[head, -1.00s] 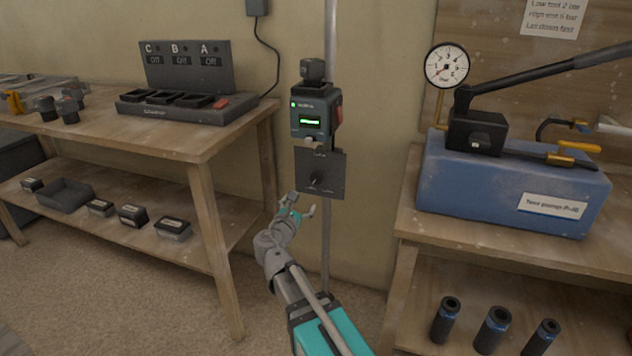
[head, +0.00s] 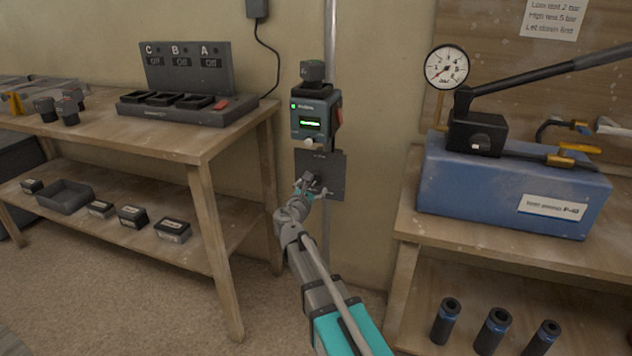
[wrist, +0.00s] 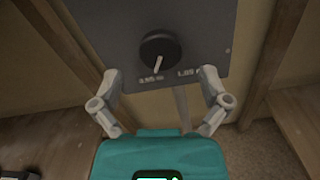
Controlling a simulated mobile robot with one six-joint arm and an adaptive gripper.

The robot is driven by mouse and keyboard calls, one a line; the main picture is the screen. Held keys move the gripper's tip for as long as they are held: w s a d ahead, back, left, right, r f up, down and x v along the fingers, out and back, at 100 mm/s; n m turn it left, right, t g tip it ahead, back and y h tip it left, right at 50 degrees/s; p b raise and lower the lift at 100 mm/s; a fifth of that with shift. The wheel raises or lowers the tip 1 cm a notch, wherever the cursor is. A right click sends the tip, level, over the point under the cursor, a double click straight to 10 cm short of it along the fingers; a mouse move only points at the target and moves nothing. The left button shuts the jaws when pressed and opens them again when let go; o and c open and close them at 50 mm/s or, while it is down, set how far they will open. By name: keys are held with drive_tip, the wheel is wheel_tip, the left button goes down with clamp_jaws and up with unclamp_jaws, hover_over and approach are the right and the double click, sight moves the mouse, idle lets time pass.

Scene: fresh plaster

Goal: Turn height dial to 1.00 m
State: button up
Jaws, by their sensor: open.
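The height dial (wrist: 160,50) is a round black knob with a pale pointer line on a dark grey plate (wrist: 208,28). In the head view my gripper (head: 311,188) is in front of the plate (head: 335,175) and hides most of the dial. Above the plate is a device with a green lit screen (head: 310,124) on the pole.
A wooden bench (head: 190,150) with a three-slot charger (head: 185,108) stands at left. A blue pump (head: 510,190) with a gauge (head: 446,67) and long lever stands on a bench at right. The pole (head: 331,45) rises between them, with open space around it.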

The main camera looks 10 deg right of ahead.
sight(315, 181)
drive_tip(key=shift+x, duration=1.9)
drive_tip(key=shift+c, duration=0.3)
drive_tip(key=c, duration=1.1)
